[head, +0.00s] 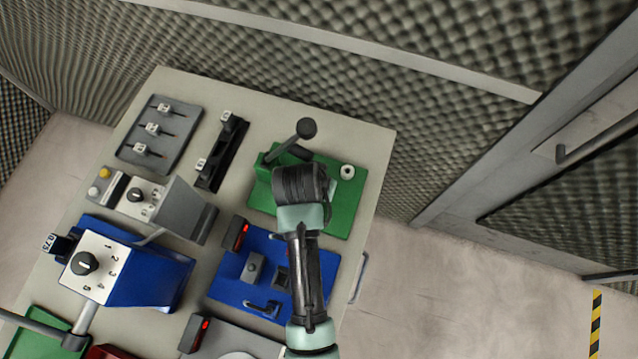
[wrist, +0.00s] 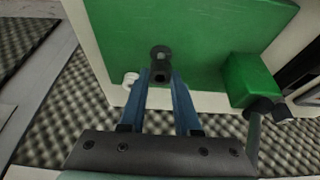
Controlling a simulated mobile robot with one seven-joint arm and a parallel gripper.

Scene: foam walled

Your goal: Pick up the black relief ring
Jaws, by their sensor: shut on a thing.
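The black relief ring (wrist: 160,53) is a small dark ring against the green panel (wrist: 195,30) in the wrist view. My gripper (wrist: 161,80) has its two blue fingers closed on the dark piece at the ring's near side. I cannot tell whether the ring is clear of the panel. In the head view my dark wrist hides the ring and the fingertips over the green panel (head: 343,215).
A lever with a black ball (head: 306,128) rises from a green block (wrist: 250,80) close by. A white round fitting (head: 347,171) sits on the same panel. A blue panel (head: 233,285) and a grey slider box (head: 158,135) share the table. Foam walls stand behind.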

